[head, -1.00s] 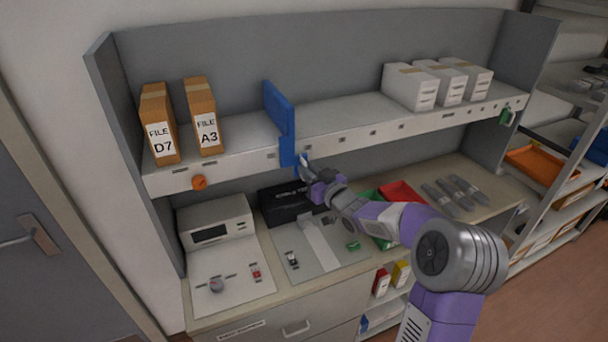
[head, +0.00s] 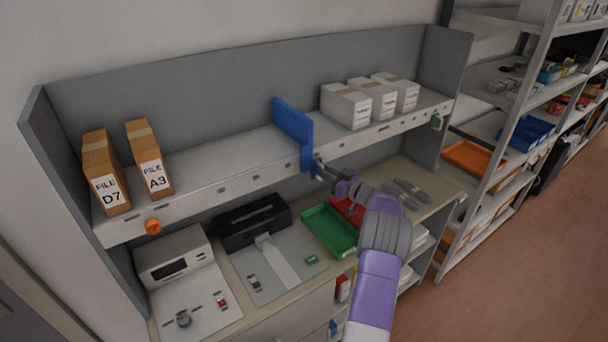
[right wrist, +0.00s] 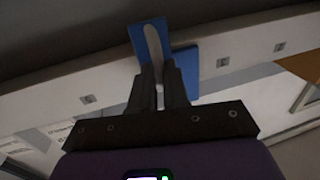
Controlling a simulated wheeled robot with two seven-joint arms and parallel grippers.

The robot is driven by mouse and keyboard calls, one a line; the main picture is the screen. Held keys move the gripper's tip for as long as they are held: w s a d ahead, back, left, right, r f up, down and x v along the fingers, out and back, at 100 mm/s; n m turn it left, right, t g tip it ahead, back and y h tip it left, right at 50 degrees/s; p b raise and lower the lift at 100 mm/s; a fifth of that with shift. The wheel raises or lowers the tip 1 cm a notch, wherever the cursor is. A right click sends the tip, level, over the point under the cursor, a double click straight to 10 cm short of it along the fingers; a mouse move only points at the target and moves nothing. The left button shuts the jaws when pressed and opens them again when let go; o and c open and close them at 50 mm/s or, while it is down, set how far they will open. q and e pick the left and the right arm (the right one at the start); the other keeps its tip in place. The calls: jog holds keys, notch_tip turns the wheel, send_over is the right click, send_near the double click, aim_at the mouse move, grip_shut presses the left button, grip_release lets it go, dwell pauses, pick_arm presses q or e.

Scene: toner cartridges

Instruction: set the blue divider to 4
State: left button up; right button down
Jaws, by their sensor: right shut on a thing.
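The blue divider (head: 293,131) stands upright on the upper shelf, with its front tab hanging over the shelf's front edge. My right gripper (head: 319,171) is shut on this front tab. In the right wrist view the two dark fingers (right wrist: 160,80) close around a grey strip on the blue divider (right wrist: 184,70). The shelf front edge (head: 222,191) carries a row of small dark square marks, several to the left of the divider and some to its right. Their labels are too small to read. My left gripper is not in view.
Two brown file boxes (head: 105,172) stand at the shelf's left end. Several white boxes (head: 346,106) stand right of the divider. Below are a green tray (head: 330,231) and a black device (head: 252,222).

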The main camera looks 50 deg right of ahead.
jog(key=shift+d+r, duration=0.1)
jog(key=shift+d, duration=0.1)
jog(key=c, duration=1.2)
grip_release()
jog(key=shift+o, duration=0.2)
jog(key=shift+s, duration=0.15)
jog(key=s+b, duration=0.1)
jog(key=s, duration=0.6)
jog(key=shift+s+a+b, duration=0.15)
jog(key=shift+a+b, duration=0.15)
jog(key=shift+a, duration=0.15)
